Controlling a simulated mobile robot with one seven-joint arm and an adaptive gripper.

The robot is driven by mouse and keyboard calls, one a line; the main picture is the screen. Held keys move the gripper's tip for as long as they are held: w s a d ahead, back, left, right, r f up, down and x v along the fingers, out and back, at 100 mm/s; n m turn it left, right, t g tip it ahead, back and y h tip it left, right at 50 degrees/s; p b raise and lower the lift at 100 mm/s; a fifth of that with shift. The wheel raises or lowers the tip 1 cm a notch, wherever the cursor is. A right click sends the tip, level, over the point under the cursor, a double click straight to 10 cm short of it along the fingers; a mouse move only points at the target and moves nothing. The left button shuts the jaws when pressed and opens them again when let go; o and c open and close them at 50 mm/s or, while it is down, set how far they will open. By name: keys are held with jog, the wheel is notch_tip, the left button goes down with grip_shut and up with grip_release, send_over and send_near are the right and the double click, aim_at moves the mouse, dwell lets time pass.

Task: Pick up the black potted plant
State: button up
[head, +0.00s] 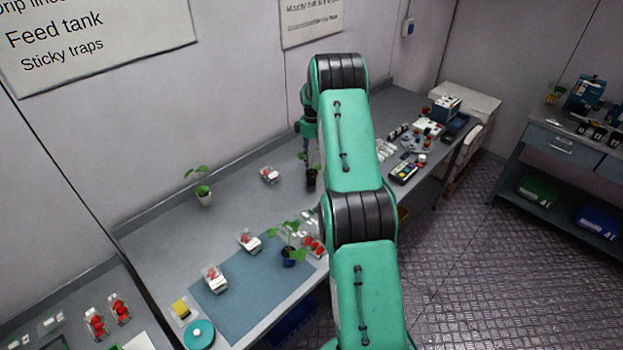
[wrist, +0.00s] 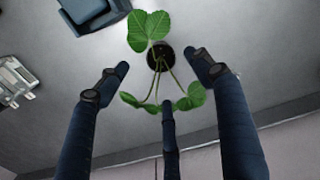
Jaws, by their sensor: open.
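The black potted plant (head: 312,176) stands on the grey bench beside my arm in the head view, partly hidden by the arm. In the wrist view its black pot (wrist: 161,60) is seen from above, with green leaves and stems spreading around it. My gripper (wrist: 163,68) is open in the wrist view, with fingers on both sides of the plant and another finger below among the leaves. The fingers appear apart from the pot. In the head view my gripper (head: 305,130) is small and mostly hidden behind the arm.
A clear berry box (head: 269,175) is left of the black pot. Several small items crowd the bench to the right.

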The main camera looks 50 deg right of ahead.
aim_at(312, 173)
jog(key=shift+f, duration=2.6)
jog(key=shift+f, duration=0.15)
jog(key=shift+w+f+p, duration=0.1)
jog(key=shift+f+p, duration=0.3)
jog(key=shift+f, duration=2.05)
jog(key=c, duration=1.3)
jog(key=shift+r, duration=0.1)
